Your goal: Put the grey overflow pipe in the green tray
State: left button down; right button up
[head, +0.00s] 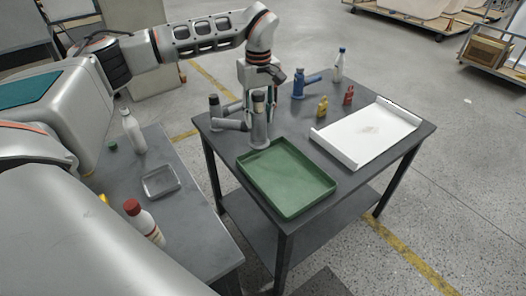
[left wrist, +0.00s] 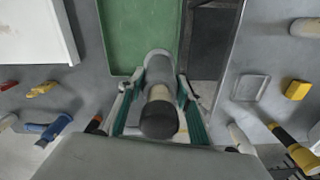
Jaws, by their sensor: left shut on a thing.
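The grey overflow pipe (head: 260,128), with a dark upper end, stands upright between the fingers of my left gripper (head: 258,92) in the head view. The gripper is shut on it from above. In the left wrist view the pipe (left wrist: 159,95) sits between the two green-lined fingers (left wrist: 160,115). The green tray (head: 287,178) lies on the grey table, empty, just in front of the pipe; it also shows in the left wrist view (left wrist: 140,32). I cannot tell whether the pipe's foot touches the table. My right gripper is not in view.
A white tray (head: 366,134) lies right.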

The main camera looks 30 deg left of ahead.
pick_arm(q)
notch_tip(320, 180, down, 13)
jog(key=shift+r, duration=0.15)
dwell(0.4)
jog(key=c, duration=1.4)
grip_release()
notch_tip(320, 180, up, 12)
